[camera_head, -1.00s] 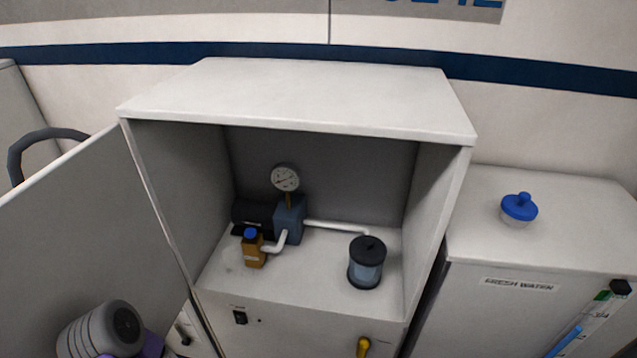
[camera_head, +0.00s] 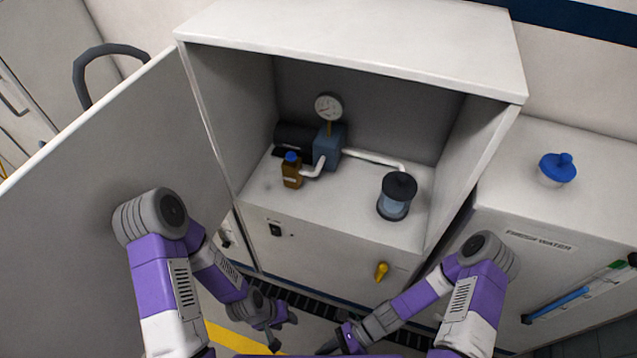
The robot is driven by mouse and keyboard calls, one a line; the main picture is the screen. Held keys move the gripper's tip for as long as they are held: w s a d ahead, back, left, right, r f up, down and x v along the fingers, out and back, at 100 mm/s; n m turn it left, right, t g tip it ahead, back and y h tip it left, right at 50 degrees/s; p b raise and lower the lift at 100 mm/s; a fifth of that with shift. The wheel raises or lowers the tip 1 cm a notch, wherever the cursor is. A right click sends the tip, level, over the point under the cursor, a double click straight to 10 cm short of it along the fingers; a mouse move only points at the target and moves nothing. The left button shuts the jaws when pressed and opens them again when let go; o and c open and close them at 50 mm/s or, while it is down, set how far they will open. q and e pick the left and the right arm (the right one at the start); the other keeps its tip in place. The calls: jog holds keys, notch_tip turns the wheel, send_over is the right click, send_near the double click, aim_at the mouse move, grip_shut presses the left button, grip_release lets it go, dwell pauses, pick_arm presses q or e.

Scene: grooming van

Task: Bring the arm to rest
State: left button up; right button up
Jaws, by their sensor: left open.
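My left gripper (camera_head: 282,331) is at the bottom centre of the head view, at the end of the purple and white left arm (camera_head: 218,273). Its two dark fingers are apart, with nothing seen between them. It hangs low in front of the cabinet, clear of its front. My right gripper (camera_head: 338,345) is at the bottom edge, right of the left one, at the end of the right arm (camera_head: 422,296). It is small and partly cut off, so its finger opening cannot be made out.
The open cabinet (camera_head: 350,30) holds a pump with a gauge (camera_head: 328,107), a brown bottle (camera_head: 291,170) and a lidded clear jar (camera_head: 396,197). Its door (camera_head: 90,130) stands open at left, near my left arm. A fresh water unit (camera_head: 500,205) with a blue cap (camera_head: 557,167) stands at right.

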jog(key=w+d+r+n+t+h+p, duration=0.2)
jog(key=w+d+r+n+t+h, duration=0.2)
jog(key=n, duration=1.2)
jog(key=w+d+t+h, duration=0.3)
jog(key=w, duration=0.2)
jog(key=shift+w+d+p, duration=0.25)
jog(key=shift+p, duration=0.1)
jog(key=shift+r, duration=0.1)
